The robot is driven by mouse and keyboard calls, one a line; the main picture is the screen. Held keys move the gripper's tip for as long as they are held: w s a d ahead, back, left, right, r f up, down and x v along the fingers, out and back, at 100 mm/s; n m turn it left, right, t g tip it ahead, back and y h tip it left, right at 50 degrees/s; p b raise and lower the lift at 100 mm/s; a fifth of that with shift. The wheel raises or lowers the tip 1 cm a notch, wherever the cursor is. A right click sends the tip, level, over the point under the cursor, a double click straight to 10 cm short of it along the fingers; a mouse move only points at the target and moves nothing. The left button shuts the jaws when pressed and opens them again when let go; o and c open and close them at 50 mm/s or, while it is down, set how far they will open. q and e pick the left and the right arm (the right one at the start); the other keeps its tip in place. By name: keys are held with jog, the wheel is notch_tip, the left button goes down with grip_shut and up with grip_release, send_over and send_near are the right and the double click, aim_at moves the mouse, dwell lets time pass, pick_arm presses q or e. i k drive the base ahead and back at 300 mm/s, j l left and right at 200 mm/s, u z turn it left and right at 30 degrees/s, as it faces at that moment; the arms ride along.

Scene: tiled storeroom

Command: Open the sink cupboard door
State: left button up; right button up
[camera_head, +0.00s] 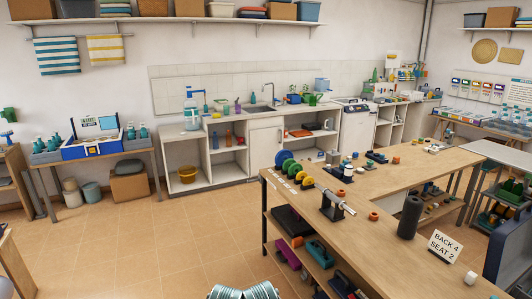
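The sink cupboard door (265,148) is a plain white panel below the sink (258,109), in the middle of the long counter at the back wall. It looks closed, flush with the cupboard front. A small dark handle seems to show near its upper right edge, though it is tiny at this distance. Neither of my grippers can be made out in the head view.
A wooden workbench (400,240) with tools fills the right foreground. A side table (95,158) stands at left. Tiled floor (170,235) is clear at centre left up to the cupboards.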

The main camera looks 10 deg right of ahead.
aim_at(265, 144)
jog(key=i+j+u, duration=0.15)
jog(key=i, duration=0.25)
jog(key=i+j+u, duration=0.15)
jog(key=i, duration=0.25)
jog(key=i+l+u, duration=0.1)
jog(key=i+u, duration=0.25)
jog(key=i, duration=3.35)
jog(key=i+z, duration=0.35)
jog(key=i, duration=0.25)
jog(key=i+z, duration=0.35)
jog(key=i, duration=0.25)
jog(key=i+j+z, duration=0.35)
jog(key=i, duration=0.25)
jog(key=i+l+z, duration=0.15)
jog(key=i+z, duration=0.55)
jog(key=i+j+z, duration=0.1)
jog(key=i+z, duration=0.3)
jog(key=i, duration=0.15)
jog(key=i+l+u, duration=0.1)
jog(key=i, duration=0.35)
jog(key=i+l+u, duration=0.15)
jog(key=i, duration=0.25)
jog(key=i+l+u, duration=0.1)
jog(key=i+l, duration=0.15)
jog(key=i, duration=0.15)
